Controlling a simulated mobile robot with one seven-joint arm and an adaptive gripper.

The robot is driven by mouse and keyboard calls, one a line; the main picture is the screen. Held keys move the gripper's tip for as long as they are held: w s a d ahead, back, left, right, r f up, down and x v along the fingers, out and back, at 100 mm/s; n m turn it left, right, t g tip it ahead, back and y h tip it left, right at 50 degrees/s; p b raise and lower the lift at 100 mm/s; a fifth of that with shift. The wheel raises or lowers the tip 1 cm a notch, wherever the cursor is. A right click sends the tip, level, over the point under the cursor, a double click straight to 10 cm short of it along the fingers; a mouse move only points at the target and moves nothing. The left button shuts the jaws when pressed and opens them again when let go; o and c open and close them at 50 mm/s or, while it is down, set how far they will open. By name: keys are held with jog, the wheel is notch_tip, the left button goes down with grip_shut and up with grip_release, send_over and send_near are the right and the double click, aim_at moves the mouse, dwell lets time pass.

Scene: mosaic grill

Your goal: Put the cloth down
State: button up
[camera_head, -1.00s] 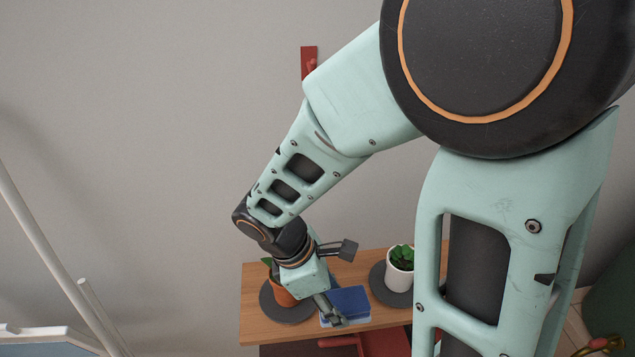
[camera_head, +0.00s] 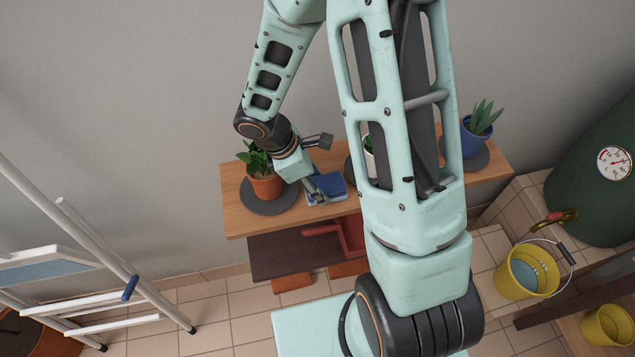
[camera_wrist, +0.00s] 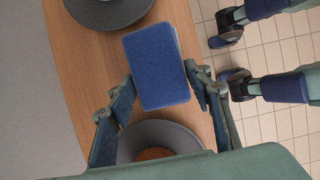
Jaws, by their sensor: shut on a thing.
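The folded blue cloth (camera_head: 335,182) is at the wooden shelf top (camera_head: 238,218), just right of a potted plant. In the wrist view the cloth (camera_wrist: 157,65) is a flat dark blue rectangle between my two fingers. My gripper (camera_head: 321,190) is shut on it, one finger at each long side, and my gripper (camera_wrist: 162,92) covers little of its upper face. The cloth is at or just above the wood; I cannot tell whether it touches.
A terracotta pot (camera_head: 265,187) stands on a dark round mat (camera_head: 268,207) close left of the cloth. A blue pot (camera_head: 474,140) stands at the shelf's right end. A red object (camera_head: 350,235) is below the top. A white ladder (camera_head: 100,260) leans at left.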

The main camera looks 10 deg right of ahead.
jog(key=o, duration=1)
jog(key=shift+f, duration=0.1)
jog(key=v, duration=1.2)
jog(key=shift+d, duration=0.1)
